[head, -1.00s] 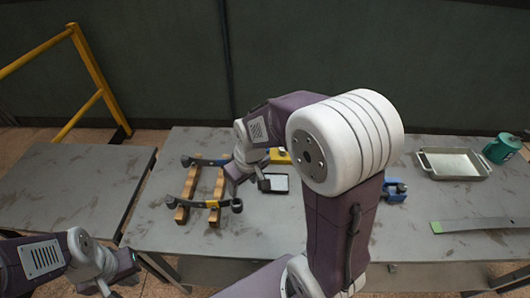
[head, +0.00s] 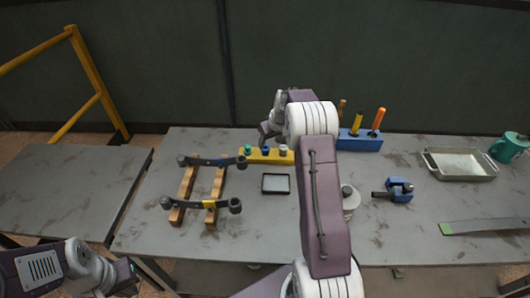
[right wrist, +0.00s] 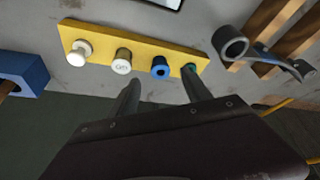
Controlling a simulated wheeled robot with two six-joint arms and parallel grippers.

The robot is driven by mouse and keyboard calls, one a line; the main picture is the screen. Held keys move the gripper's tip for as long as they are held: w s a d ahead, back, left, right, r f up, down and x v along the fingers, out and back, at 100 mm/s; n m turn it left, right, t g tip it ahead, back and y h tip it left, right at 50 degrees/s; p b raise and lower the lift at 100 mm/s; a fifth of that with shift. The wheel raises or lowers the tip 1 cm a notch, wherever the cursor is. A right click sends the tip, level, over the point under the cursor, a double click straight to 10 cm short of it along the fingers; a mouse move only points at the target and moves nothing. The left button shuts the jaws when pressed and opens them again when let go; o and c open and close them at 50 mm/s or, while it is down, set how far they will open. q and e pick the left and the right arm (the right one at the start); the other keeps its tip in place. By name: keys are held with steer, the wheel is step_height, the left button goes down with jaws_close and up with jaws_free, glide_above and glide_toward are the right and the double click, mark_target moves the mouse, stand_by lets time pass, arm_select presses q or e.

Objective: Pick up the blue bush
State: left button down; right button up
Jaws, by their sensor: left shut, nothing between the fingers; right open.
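The blue bush (head: 266,149) stands on a yellow block (head: 253,158), between a green bush (head: 248,149) and a grey one (head: 283,149). In the head view the right gripper (head: 264,137) is just behind the block. My left gripper (head: 124,276) is shut and empty at lower left, off the table.
Two dark spring arms (head: 212,161) lie on wooden bars (head: 187,188) left of the block. A small black-rimmed tray (head: 276,184) lies in front. A blue tool block (head: 358,141), a blue vise (head: 400,190) and a metal tray (head: 459,165) are to the right.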

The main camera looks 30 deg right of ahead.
mark_target(266, 149)
steer(key=shift+x, duration=1.15)
steer(key=x, duration=0.3)
steer(key=shift+w+f+p, duration=0.2)
steer(key=shift+f+p, duration=0.15)
steer(key=shift+p, duration=0.05)
steer(key=shift+w+f, duration=0.25)
steer(key=shift+f, duration=0.15)
steer(key=shift+s+r, duration=0.1)
steer(key=c, duration=1.2)
